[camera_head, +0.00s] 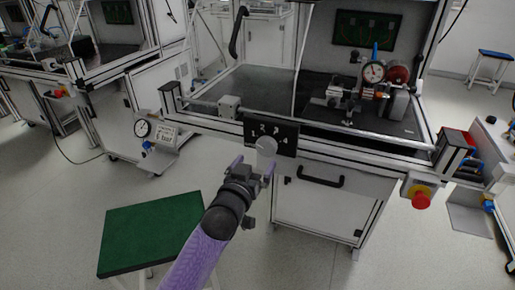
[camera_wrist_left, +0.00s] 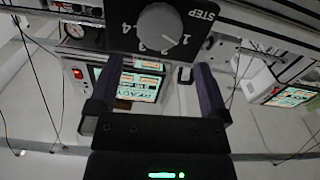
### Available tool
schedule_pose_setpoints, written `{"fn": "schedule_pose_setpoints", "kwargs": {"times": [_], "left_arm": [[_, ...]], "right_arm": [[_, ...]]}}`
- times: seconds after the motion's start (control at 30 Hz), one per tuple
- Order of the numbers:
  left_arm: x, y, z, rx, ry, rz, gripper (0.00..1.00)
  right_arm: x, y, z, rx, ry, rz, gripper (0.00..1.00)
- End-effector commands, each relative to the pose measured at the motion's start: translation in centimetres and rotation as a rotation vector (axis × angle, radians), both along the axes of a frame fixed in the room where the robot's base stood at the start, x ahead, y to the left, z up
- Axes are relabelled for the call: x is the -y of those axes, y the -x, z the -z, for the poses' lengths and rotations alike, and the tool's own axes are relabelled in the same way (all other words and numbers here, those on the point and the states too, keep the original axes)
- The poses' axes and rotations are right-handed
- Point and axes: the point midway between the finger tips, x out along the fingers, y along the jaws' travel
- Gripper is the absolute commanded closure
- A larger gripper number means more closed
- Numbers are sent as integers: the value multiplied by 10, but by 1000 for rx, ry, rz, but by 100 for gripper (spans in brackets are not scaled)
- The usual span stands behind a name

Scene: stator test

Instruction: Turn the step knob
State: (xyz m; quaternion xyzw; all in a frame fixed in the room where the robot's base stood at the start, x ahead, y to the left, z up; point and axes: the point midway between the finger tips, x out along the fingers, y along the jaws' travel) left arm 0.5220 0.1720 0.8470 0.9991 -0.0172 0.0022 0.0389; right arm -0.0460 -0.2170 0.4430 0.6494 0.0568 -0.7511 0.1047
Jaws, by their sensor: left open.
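The step knob (camera_head: 266,145) is a round light-grey dial on a black panel (camera_head: 288,134) with white numerals, on the front edge of the workbench. In the left wrist view the knob (camera_wrist_left: 160,27) appears upside down, with "STEP" and the numerals 1 to 4 around it. A thin line on the knob seems to point toward the 1. My left gripper (camera_head: 254,166) is open and empty, just in front of the knob. In the left wrist view its fingers (camera_wrist_left: 156,78) stand apart, with the knob beyond them, between their lines. My right gripper is not in view.
The bench has a dial gauge (camera_head: 373,73) on a fixture and a black drawer handle (camera_head: 322,181) below the panel. A red emergency button (camera_head: 421,201) sits at right. A green-topped stool (camera_head: 150,232) stands at lower left. The floor in front is mostly clear.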

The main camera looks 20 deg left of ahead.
Motion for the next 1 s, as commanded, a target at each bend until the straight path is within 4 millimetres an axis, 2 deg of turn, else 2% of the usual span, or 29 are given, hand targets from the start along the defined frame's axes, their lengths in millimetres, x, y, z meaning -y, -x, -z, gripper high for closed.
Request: {"fn": "schedule_pose_setpoints", "kwargs": {"times": [0.03,0.1,0.3,0.43,0.7,1.0], "left_arm": [[0,-14,8,0,-1,0,0],[1,-32,9,-3,-2,0,0],[2,-62,7,-5,-1,0,0],[2,-69,4,-5,-1,-1,0],[2,-70,2,-5,-1,0,2],[2,-70,3,-5,-1,0,66]], "right_arm": [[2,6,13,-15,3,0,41],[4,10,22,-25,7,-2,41],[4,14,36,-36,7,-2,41],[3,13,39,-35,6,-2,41],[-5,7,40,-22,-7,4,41],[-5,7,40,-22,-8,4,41]]}}
